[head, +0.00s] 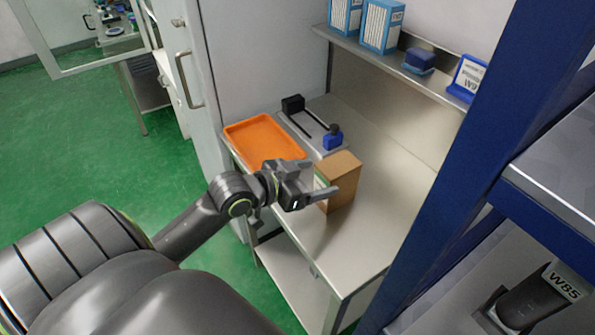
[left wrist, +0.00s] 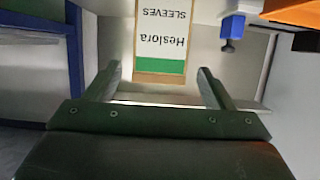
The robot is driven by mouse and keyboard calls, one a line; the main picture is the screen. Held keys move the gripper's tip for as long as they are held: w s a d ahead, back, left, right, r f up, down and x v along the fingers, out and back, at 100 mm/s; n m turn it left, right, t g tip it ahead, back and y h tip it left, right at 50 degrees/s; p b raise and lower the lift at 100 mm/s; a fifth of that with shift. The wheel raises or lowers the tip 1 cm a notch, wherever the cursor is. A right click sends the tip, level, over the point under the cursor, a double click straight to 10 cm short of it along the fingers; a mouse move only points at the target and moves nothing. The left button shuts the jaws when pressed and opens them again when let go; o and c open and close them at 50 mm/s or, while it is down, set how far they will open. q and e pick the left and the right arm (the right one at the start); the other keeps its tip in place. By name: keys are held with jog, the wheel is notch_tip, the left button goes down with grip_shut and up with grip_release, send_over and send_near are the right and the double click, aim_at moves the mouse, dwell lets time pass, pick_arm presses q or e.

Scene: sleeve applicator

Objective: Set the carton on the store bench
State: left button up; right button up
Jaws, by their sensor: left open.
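The carton (head: 342,178) is a brown box standing on the steel bench (head: 373,218), near its front edge. In the left wrist view the carton (left wrist: 162,42) shows a white label reading "Heslora SLEEVES", upside down, with a green band. My left gripper (head: 323,178) is open at the carton's near left side. In the left wrist view its two fingers (left wrist: 158,72) stand apart, one to each side of the carton's outline, with gaps. I cannot tell how deep the carton sits between them. My right gripper is not in view.
An orange tray (head: 264,140) and a sleeve applicator with a blue knob (head: 332,137) stand on the bench beyond the carton. A shelf (head: 398,64) above holds blue-white boxes (head: 382,25). A blue rack post (head: 478,150) rises at right. Bare bench lies right of the carton.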

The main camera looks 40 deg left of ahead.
pick_arm(q)
jog(key=shift+v, duration=2.45)
jog(key=s+f+n+g+y, duration=0.5)
jog(key=s+f+g, duration=0.5)
jog(key=s+f, duration=0.8)
notch_tip(320, 180, down, 22)
jog(key=a+y, duration=0.1)
jog(key=a, duration=0.1)
jog(key=s+f+g, duration=0.2)
jog(key=s+f, duration=1.4)
jog(key=shift+d+f+m, duration=0.3)
jog(key=shift+d+f, duration=0.1)
